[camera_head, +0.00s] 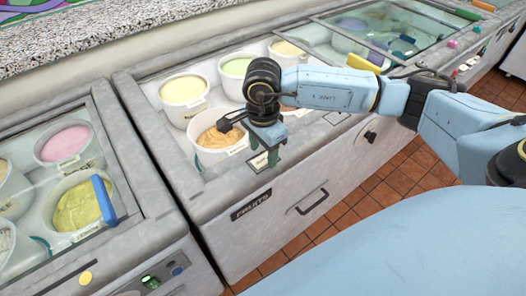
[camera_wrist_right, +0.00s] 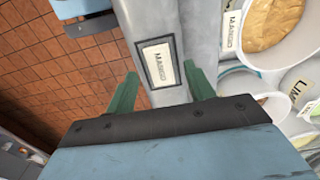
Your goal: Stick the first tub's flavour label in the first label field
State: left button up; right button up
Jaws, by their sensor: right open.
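A white label reading MANGO (camera_wrist_right: 159,65) lies inside a dark-framed label field (camera_wrist_right: 142,78) on the freezer's front rim. The field also shows in the head view (camera_head: 259,166), partly covered by my fingers. My right gripper (camera_wrist_right: 162,88) is open, with one green finger on either side of the field and nothing held between them. In the head view the right gripper (camera_head: 264,160) points down at the rim. Behind it stands the tub of orange-brown ice cream (camera_head: 214,138), whose own tag (camera_wrist_right: 233,28) also reads MANGO. My left gripper is not in view.
More tubs stand in this freezer: pale yellow (camera_head: 183,90), green (camera_head: 236,66) and others. A FRUITS sign (camera_head: 251,205) and a handle (camera_head: 313,202) are on its front. A second freezer (camera_head: 150,215) adjoins on the left. Tiled floor (camera_head: 360,204) lies in front.

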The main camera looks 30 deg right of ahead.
notch_tip(320, 180, up, 7)
notch_tip(320, 180, up, 5)
send_over(262, 159)
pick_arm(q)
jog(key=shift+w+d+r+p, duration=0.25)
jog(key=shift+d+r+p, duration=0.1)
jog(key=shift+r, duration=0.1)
pick_arm(e)
jog(key=shift+s, duration=0.15)
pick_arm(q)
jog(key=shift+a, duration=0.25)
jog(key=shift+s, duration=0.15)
pick_arm(e)
jog(key=shift+c, duration=0.2)
grip_shut()
dwell(0.5)
